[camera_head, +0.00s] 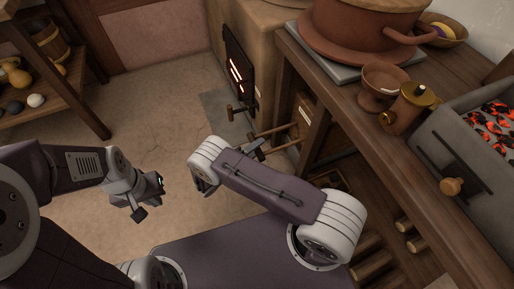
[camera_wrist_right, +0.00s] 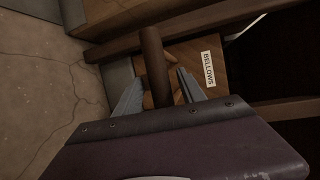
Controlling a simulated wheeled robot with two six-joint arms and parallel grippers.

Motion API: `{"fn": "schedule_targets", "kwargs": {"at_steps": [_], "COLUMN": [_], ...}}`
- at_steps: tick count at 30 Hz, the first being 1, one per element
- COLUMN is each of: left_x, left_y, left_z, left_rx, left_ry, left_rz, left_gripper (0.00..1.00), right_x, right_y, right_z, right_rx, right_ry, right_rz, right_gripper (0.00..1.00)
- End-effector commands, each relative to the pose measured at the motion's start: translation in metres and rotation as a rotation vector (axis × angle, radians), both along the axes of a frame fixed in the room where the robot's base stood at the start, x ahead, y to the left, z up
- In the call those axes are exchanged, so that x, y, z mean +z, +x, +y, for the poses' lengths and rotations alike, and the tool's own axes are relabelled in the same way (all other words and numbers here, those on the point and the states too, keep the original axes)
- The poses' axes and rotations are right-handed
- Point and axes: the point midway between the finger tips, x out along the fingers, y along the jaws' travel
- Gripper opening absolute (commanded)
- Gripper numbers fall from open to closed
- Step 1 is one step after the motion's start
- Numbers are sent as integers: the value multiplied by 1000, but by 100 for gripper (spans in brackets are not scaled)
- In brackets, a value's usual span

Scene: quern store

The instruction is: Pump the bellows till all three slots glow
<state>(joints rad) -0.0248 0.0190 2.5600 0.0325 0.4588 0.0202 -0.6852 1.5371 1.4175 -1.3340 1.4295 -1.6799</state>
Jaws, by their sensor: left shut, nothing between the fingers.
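The dark stove door (camera_head: 238,66) stands upright at the back, with red-white glow in its slots; how many glow is hard to tell. The bellows' wooden board carries a "BELLOWS" label (camera_wrist_right: 208,69) in the right wrist view. A round wooden handle (camera_wrist_right: 155,62) stands out beside it. My right gripper (camera_wrist_right: 160,88) is open, with one finger on each side of this handle and a gap visible on the right. In the head view, my right gripper (camera_head: 255,148) is small and partly hidden by its arm. My left gripper (camera_head: 150,202) is shut and empty above the floor.
A wooden counter (camera_head: 365,128) on the right bears a clay pot (camera_head: 350,35), a goblet (camera_head: 382,87), a brass-topped jar (camera_head: 408,108) and a grey trough of glowing coals (camera_head: 453,140). A shelf (camera_head: 60,95) with round items stands left. The floor between is clear.

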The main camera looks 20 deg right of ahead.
Motion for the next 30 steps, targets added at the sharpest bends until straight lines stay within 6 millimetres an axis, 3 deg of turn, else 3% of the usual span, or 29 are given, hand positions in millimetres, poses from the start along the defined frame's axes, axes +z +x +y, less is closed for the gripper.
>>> {"fn": "schedule_targets", "kwargs": {"at_steps": [8,21,30], "left_x": [1,30,30], "left_y": [0,0,0], "left_z": [0,0,0], "left_rx": [0,0,0], "left_ry": [0,0,0], "left_rz": [0,0,0], "left_gripper": [0,0,0], "right_x": [1,16,16], "right_y": [0,-36,-41], "right_z": [1,71,79], "right_rx": [0,3,0], "right_ry": [-1,1,-1], "right_rz": [0,-1,0], "right_gripper": [47,47,47]}}
